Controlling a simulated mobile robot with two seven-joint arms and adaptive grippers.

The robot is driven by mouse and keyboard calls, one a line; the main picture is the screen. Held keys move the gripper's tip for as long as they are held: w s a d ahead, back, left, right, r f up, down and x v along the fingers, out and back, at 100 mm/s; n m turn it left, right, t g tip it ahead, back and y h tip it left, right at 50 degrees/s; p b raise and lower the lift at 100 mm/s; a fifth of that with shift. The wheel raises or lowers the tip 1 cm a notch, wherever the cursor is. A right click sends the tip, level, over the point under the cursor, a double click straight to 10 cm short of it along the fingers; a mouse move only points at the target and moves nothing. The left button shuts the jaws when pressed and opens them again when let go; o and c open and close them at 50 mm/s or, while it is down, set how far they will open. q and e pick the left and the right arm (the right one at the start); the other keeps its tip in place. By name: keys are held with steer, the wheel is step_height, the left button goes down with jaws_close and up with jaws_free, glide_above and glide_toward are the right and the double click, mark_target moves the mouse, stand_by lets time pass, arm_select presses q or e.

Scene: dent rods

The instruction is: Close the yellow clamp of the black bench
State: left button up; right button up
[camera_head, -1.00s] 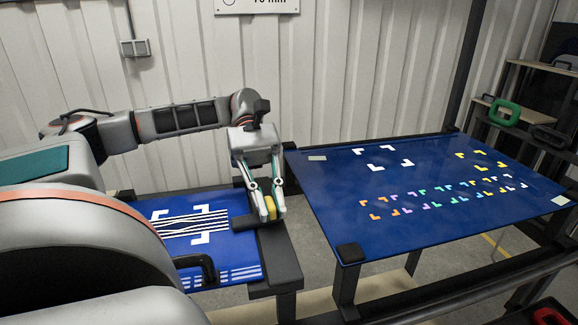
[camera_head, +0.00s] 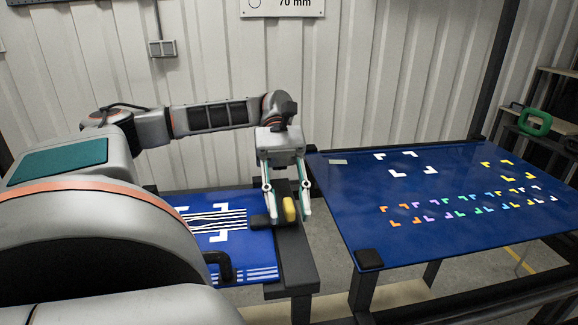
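The yellow clamp (camera_head: 289,209) is a small yellow piece on the right rail of the black bench (camera_head: 297,265). A dark block (camera_head: 260,221) beside it reaches left over the edge of the blue striped sheet on the bench; it seems to be part of the clamp. My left gripper (camera_head: 289,214) points down with its fingers spread, one on each side of the yellow piece. Gaps show between the fingers and the yellow piece. Whether the clamp is fully pressed down cannot be told. My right gripper is not in view.
A blue table (camera_head: 440,205) with coloured corner marks stands to the right, with a gap between it and the bench. A black handle (camera_head: 218,266) stands at the sheet's near edge. A green clamp (camera_head: 535,121) is on a shelf at the far right.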

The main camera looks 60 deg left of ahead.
mark_target(288, 200)
arm_select(q)
steer(key=shift+v, duration=2.3)
steer(key=shift+a+r, duration=0.4)
steer(key=shift+a, duration=0.3)
steer(key=shift+a+r, duration=0.4)
steer(key=shift+a, duration=0.3)
